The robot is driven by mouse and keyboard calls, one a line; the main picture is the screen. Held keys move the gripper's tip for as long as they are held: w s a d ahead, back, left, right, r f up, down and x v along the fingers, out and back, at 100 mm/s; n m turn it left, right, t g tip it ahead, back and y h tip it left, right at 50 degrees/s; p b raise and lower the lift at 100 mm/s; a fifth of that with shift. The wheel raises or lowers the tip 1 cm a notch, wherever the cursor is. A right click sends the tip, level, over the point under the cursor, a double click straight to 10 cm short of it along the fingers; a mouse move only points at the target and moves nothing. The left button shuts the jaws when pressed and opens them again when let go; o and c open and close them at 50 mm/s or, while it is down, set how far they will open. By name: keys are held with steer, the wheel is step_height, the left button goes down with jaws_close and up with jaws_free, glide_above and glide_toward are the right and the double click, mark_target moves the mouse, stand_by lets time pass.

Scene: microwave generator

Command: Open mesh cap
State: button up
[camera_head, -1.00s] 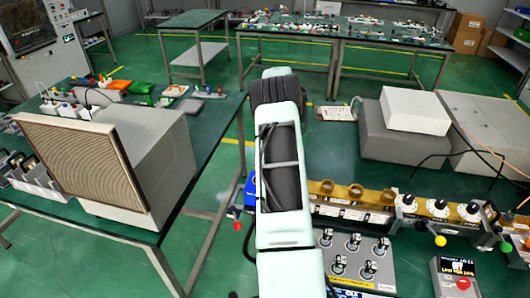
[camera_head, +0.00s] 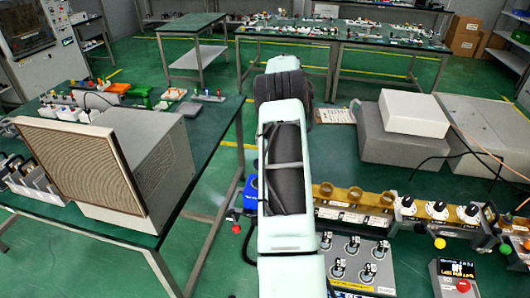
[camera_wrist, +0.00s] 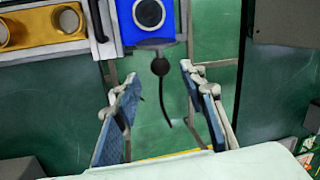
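A tan mesh panel (camera_head: 75,165) covers the front of a grey box (camera_head: 155,155) on the left table; I cannot tell whether it is the mesh cap. In the wrist view, a blue unit (camera_wrist: 130,22) with a round dark port (camera_wrist: 149,13) stands at the top. A black ball on a thin stem (camera_wrist: 160,67) hangs below it. My gripper (camera_wrist: 159,76) is open, its two blue-padded fingers apart on either side of the ball and stem. I cannot tell whether they touch anything. In the head view the blue unit (camera_head: 250,190) shows beside my arm, which hides my gripper.
A brass-coloured bench assembly (camera_head: 350,195) with rings and dials runs right from the blue unit. A grey switch panel (camera_head: 358,264) stands in front of it. Grey boxes (camera_head: 400,140) stand behind it. A floor gap separates this bench from the left table (camera_head: 205,140).

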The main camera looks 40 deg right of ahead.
steer(key=v, duration=0.5)
steer(key=shift+r, duration=0.2)
steer(key=shift+s, duration=0.1)
